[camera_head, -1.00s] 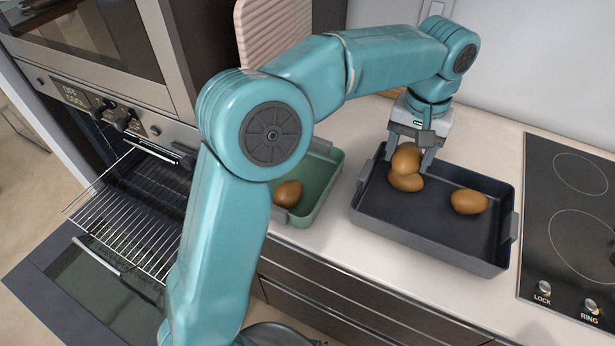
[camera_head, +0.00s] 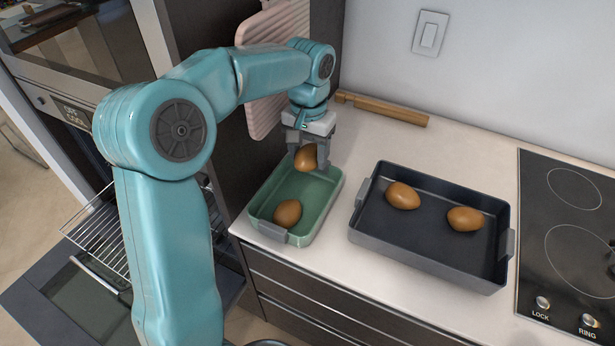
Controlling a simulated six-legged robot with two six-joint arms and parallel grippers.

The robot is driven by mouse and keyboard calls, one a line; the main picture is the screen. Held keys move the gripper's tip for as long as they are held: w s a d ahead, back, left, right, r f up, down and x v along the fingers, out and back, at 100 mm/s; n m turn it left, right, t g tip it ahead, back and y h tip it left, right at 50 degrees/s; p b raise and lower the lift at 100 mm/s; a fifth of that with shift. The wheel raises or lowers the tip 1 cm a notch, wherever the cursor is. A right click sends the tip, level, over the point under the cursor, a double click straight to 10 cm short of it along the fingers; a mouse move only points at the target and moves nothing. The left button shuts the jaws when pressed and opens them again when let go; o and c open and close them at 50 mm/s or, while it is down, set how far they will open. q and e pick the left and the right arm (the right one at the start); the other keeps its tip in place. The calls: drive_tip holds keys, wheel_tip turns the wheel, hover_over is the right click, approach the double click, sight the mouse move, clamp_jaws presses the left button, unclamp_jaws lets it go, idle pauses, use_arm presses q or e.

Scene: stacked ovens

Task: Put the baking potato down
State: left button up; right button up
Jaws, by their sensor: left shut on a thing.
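My left gripper (camera_head: 308,157) is shut on a brown baking potato (camera_head: 305,158). It holds the potato over the far end of the green baking dish (camera_head: 326,205); I cannot tell whether the potato touches the dish floor. A second potato (camera_head: 287,213) lies in the near end of the green dish. The dark grey roasting pan (camera_head: 425,261) stands to the right, with a potato (camera_head: 402,196) at its left and another potato (camera_head: 465,219) towards its right. My right gripper is not in view.
A black hob (camera_head: 575,235) lies right of the grey pan.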

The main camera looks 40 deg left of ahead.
sight(308, 189)
use_arm(q)
drive_tip(key=f, duration=0.3)
drive_tip(key=shift+w, duration=0.2)
wheel_tip(308, 189, down, 5)
drive_tip(key=shift+s+r, duration=0.15)
drive_tip(key=shift+r, duration=0.05)
drive_tip(key=shift+a+f, duration=0.15)
drive_tip(key=shift+f, duration=0.3)
drive_tip(key=o, duration=1.1)
drive_tip(key=shift+f, duration=0.15)
drive_tip(key=shift+o, duration=0.2)
